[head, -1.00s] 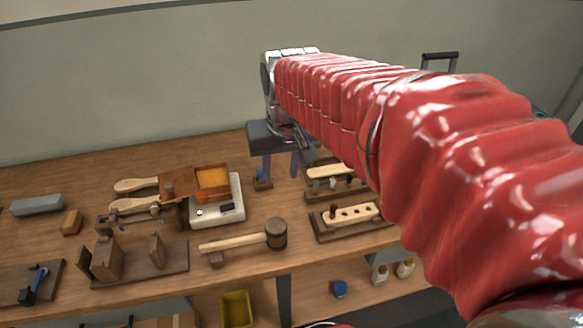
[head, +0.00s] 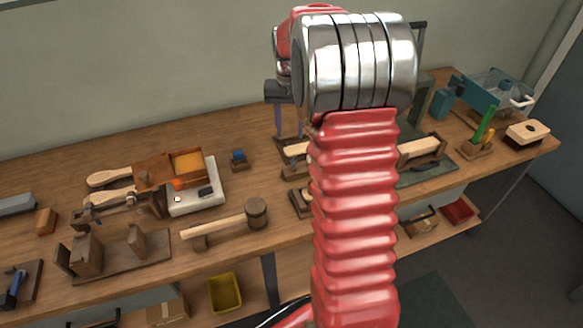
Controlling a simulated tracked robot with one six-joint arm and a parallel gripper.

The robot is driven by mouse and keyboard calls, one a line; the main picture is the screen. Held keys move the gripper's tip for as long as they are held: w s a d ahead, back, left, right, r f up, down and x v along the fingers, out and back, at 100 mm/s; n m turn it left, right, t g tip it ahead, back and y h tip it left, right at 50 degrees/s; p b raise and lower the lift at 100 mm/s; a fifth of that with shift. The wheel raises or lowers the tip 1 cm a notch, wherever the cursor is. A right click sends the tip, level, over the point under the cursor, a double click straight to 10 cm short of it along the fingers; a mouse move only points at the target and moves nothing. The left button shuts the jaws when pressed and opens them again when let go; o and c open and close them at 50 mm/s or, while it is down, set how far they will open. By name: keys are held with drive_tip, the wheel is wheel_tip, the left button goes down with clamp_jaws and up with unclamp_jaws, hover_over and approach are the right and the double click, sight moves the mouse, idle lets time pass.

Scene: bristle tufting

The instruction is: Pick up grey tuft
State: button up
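No grey tuft can be made out; my red-sleeved arm covers most of the rack area at the middle of the bench. The left end of a dark wooden rack (head: 293,173) shows beside the arm, with the end of a pale wooden piece (head: 295,150) behind it. My gripper (head: 291,135) hangs down just left of the arm's silver wrist, above the back of the bench. Its two purplish fingers look apart with nothing seen between them. The arm hides part of it.
A mallet (head: 256,213), a white scale (head: 195,200) with an orange tray (head: 188,164), and a small blue item (head: 238,158) stand on the bench (head: 225,262) to the left. A green upright piece (head: 486,122) and a pale block (head: 527,131) stand at the right.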

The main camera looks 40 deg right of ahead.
sight(293, 160)
drive_tip(key=shift+w+d+f, duration=0.2)
drive_tip(key=shift+d+f, duration=0.25)
drive_tip(key=shift+d, duration=0.05)
drive_tip(key=shift+f, duration=0.1)
wheel_tip(293, 160, down, 8)
drive_tip(key=shift+f, duration=0.2)
drive_tip(key=shift+f, duration=0.1)
idle(0.3)
drive_tip(key=shift+s+d+f, duration=0.15)
drive_tip(key=shift+f, duration=2.4)
drive_tip(key=shift+c, duration=0.2)
